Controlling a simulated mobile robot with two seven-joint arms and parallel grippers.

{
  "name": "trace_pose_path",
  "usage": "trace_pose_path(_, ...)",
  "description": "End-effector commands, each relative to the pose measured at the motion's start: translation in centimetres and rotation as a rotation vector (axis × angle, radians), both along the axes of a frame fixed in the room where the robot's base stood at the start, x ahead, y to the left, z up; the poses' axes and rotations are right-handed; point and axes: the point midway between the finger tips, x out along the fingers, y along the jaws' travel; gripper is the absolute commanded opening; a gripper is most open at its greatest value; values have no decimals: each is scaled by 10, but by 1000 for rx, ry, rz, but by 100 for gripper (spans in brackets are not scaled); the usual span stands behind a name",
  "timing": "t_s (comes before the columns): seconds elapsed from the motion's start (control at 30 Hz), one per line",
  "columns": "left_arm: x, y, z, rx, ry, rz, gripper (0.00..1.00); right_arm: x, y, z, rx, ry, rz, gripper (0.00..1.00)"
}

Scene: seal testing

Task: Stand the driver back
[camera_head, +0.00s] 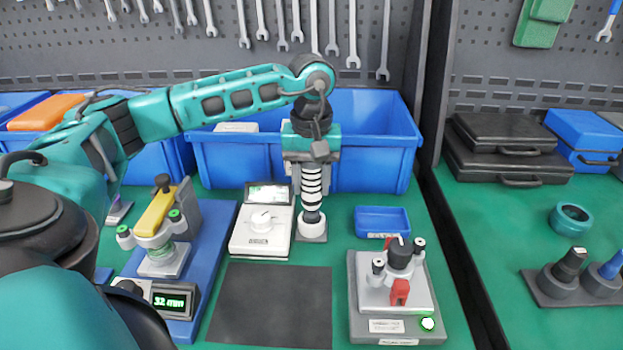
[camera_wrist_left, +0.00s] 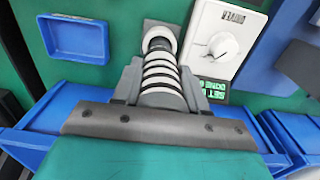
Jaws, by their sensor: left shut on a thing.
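The driver (camera_head: 312,184), with a black and white banded grip, is upright in my left gripper (camera_head: 311,158). The gripper is shut around its upper part and points straight down. The driver's lower end is at the white collar of a small stand (camera_head: 312,238) with a grey base. It looks to be in or just over the collar; the exact depth is hidden. In the left wrist view the driver (camera_wrist_left: 160,72) runs from between the fingers toward the collar (camera_wrist_left: 158,31). My right gripper is out of view.
A white dial box (camera_head: 261,222) stands close left of the stand. A small blue tray (camera_head: 382,220) and a grey test fixture (camera_head: 354,318) are to the right. A blue-based gauge (camera_head: 208,262) is left. Large blue bins (camera_head: 375,178) stand behind. The dark mat (camera_head: 270,305) is clear.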

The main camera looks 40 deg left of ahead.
Motion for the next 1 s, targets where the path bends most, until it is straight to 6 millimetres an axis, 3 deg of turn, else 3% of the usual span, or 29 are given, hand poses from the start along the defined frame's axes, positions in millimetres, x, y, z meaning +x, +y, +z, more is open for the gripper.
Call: trace_pose_path(1.0, 1, 0, -10, -1, -3, -1, 6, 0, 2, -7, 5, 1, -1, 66)
